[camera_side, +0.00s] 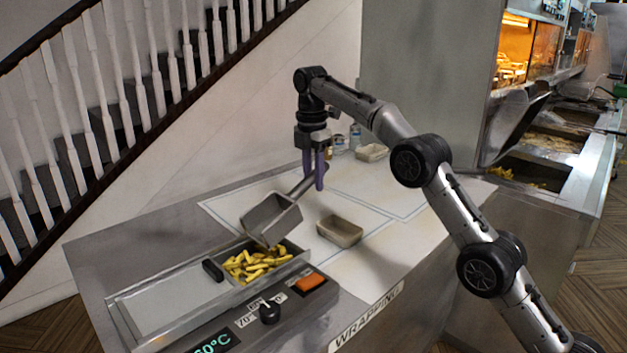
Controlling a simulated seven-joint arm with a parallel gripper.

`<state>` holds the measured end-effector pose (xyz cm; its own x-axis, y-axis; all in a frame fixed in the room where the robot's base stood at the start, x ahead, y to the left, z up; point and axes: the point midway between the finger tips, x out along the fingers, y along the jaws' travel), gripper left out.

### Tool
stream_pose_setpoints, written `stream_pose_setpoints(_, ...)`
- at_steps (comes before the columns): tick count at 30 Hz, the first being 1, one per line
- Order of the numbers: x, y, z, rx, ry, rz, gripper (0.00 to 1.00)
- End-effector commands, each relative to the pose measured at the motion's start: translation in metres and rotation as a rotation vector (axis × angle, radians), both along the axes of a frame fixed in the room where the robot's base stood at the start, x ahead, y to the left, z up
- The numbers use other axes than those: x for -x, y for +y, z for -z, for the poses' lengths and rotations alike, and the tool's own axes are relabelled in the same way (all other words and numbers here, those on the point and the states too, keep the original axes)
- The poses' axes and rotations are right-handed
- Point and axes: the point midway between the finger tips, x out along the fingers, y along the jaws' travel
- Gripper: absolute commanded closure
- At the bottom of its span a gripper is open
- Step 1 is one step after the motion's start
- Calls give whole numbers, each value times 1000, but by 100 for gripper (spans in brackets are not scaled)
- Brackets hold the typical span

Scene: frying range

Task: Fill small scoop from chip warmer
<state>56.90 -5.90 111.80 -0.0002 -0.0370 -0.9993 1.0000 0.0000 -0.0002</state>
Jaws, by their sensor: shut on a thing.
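My gripper (314,172) has purple fingers and points down above the wrapping counter. It is shut on the handle of the small metal scoop (267,214). The scoop tilts down to the left, with its lower edge at the back of the chip warmer (160,318). Yellow chips (256,264) lie in the right compartment of the warmer, just below the scoop. I cannot see clearly whether the scoop touches the chips or holds any.
An empty-looking tray (339,231) stands right of the scoop on the white counter (375,200). Another tray (372,152) and small bottles (355,135) stand at the back. A black knob (269,312) and orange switch (310,284) are on the warmer's front. A frying range (545,150) stands right.

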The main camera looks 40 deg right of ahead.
Motion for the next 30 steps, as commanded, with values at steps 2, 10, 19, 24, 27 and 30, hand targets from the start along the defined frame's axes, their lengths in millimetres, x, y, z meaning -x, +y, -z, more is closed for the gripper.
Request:
stream_pose_setpoints(2, 0, 1, 2, 4, 0, -4, 100)
stream_pose_setpoints(10, 0, 5, 16, 32, 1, 0, 100)
stream_pose_setpoints(19, 0, 10, 35, 67, 0, 0, 100)
stream_pose_setpoints(24, 0, 12, 46, 87, 0, 1, 100)
stream_pose_setpoints(27, 0, 14, 52, 98, 0, 0, 100)
stream_pose_setpoints(30, 0, 17, 57, 90, 0, -1, 100)
